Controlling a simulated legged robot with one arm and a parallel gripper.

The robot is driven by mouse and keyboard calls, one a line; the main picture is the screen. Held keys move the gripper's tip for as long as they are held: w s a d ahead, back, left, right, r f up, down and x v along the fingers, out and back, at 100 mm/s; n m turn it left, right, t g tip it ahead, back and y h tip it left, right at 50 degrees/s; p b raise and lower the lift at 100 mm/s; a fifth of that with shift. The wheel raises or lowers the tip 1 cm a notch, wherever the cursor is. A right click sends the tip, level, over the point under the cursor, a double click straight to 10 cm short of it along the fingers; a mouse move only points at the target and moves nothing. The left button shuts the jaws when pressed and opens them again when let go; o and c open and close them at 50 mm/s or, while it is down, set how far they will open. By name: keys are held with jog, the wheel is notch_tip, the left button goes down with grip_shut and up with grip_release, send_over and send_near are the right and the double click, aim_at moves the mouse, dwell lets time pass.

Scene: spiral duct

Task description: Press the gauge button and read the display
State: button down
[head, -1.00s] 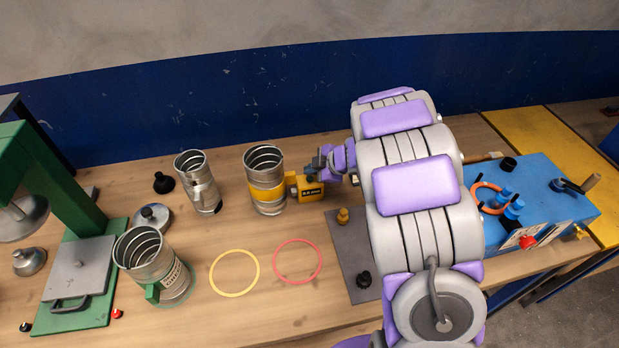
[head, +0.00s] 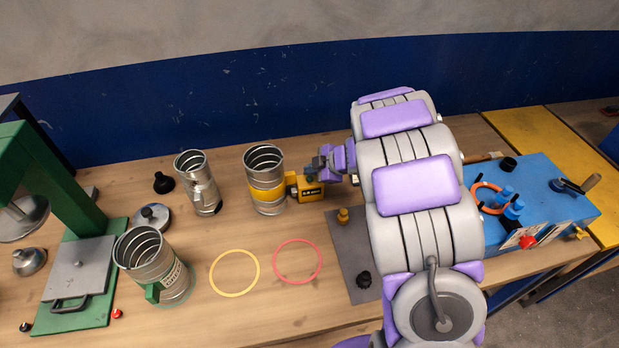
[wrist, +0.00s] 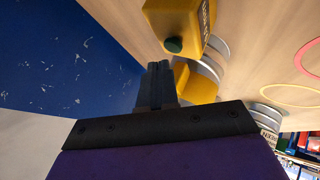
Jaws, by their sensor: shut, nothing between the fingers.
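The gauge is a yellow box (head: 310,188) on the right side of a metal spiral duct piece (head: 265,165) with a yellow band. Its small dark display faces the front in the head view; the characters are too small to read surely. In the wrist view the gauge (wrist: 172,18) is at the top, with a dark green round button (wrist: 174,45) and its display seen edge-on. My gripper (head: 322,162) is shut and empty, just above and behind the gauge. In the wrist view its fingertips (wrist: 158,68) are close to the button; I cannot tell whether they touch.
Two other duct pieces stand left, one plain (head: 198,185) and one with a green handle (head: 150,268). Yellow (head: 234,292) and red (head: 297,281) rings lie in front. A green press (head: 80,270) is far left, a blue box (head: 560,190) right of my arm.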

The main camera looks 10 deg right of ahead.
aim_at(312, 180)
jog(key=shift+f, duration=0.15)
jog(key=shift+f, duration=0.2)
jog(key=shift+f, duration=0.4)
dwell(0.9)
jog(key=shift+r, duration=0.1)
jog(key=shift+r+p, duration=0.75)
jog(key=shift+p, duration=0.25)
notch_tip(312, 180, up, 5)
jog(key=p, duration=0.5)
